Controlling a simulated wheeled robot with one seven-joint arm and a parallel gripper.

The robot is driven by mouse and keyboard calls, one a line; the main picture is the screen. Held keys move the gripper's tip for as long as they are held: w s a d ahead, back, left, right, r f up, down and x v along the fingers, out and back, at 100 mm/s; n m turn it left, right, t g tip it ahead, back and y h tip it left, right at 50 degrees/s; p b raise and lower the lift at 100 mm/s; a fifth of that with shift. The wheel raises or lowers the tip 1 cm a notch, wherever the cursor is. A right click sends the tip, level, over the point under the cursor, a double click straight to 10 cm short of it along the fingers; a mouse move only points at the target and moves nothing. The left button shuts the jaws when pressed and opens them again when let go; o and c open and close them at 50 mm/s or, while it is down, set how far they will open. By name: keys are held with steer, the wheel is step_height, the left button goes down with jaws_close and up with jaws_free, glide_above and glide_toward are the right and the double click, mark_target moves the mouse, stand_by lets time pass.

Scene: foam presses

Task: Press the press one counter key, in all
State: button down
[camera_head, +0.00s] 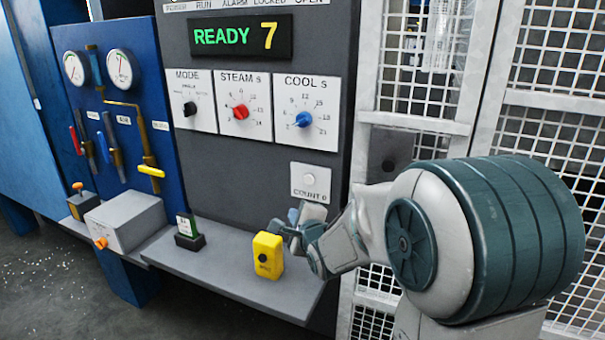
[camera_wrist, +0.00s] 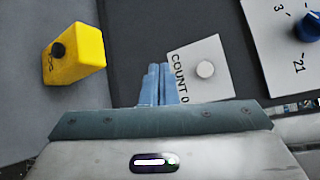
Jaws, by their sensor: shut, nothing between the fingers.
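The counter key is a small pale round button (camera_head: 309,179) on a white plate marked COUNT 0 (camera_head: 311,193), low on the dark press panel. In the wrist view the button (camera_wrist: 205,69) and its plate (camera_wrist: 188,89) lie just right of my fingertips. My gripper (camera_head: 290,226) is shut and empty, below and slightly left of the plate in the head view. It also shows in the wrist view (camera_wrist: 159,68), with its two blue-grey fingers together. The fingertips look apart from the button. The display (camera_head: 240,37) reads READY 7.
A yellow box with a black button (camera_head: 268,256) stands on the grey shelf (camera_head: 235,274), close to my gripper. MODE, STEAM and COOL knobs (camera_head: 303,119) sit above the plate. A white mesh fence (camera_head: 420,70) is at right.

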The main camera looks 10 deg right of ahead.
mark_target(309, 185)
steer(key=w+r+m+t, duration=0.1)
steer(key=r+m+y, duration=0.1)
steer(key=m, duration=0.1)
steer(key=shift+w+a+r+t+p, duration=0.1)
steer(key=shift+w+a+t+p, duration=0.2)
steer(key=shift+w+t, duration=0.1)
steer(key=w+d+p, duration=0.2)
steer(key=w+d, duration=0.3)
steer(key=w, duration=0.2)
steer(key=shift+w+d, duration=0.15)
steer(key=shift+d, duration=0.05)
stand_by(2.1)
steer(key=shift+w+d, duration=0.2)
steer(key=shift+w, duration=0.05)
steer(key=shift+w+d, duration=0.2)
steer(key=shift+w, duration=0.15)
stand_by(0.7)
steer(key=shift+s, duration=0.1)
steer(key=shift+s+a, duration=0.45)
steer(key=shift+s, duration=0.15)
